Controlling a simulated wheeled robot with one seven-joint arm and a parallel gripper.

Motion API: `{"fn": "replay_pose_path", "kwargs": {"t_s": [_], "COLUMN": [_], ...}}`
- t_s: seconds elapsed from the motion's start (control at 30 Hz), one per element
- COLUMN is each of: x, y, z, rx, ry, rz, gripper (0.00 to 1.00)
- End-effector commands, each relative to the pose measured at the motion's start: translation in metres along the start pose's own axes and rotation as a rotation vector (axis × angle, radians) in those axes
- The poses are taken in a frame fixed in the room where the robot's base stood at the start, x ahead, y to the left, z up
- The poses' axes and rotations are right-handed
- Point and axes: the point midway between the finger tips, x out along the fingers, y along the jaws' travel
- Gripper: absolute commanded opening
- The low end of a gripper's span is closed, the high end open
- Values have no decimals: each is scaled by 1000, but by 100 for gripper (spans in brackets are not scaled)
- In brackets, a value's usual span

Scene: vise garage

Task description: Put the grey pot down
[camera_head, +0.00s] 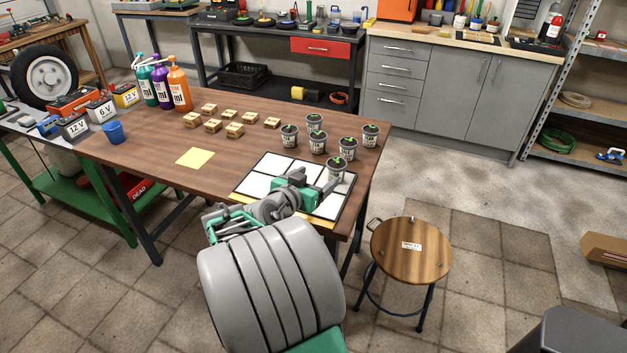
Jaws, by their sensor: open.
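Several grey pots with dark soil and green sprouts stand upright at the right end of the wooden table. The nearest grey pot (337,168) stands at the far right corner area of a white mat with black grid lines (258,174). My gripper (323,184) is open, low over the mat, with its fingers close to this pot's near side. I cannot tell whether they touch it or reach around it. Other grey pots stand behind, such as the left one (289,136) and the right one (370,134). My arm hides the near part of the mat.
Small wooden blocks (213,126) and a yellow sheet (195,158) lie on the table (150,150). Bottles (179,90) stand at its far left and a blue cup (113,131) at its left edge. A round stool (411,250) stands right of the table.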

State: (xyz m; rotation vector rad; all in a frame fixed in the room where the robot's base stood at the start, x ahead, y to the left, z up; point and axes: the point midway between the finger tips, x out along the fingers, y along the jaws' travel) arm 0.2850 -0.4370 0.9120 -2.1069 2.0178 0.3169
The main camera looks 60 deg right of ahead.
Motion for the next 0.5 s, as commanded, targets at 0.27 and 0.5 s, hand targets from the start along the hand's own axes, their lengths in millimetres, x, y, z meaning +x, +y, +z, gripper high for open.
{"fn": "replay_pose_path", "kwargs": {"t_s": [0.27,0.5], "x": [-36,-247], "y": [-38,-121], "z": [23,127], "rx": [-59,-599], "ry": [-147,-673], "rz": [-100,-643], "gripper": [77,77]}}
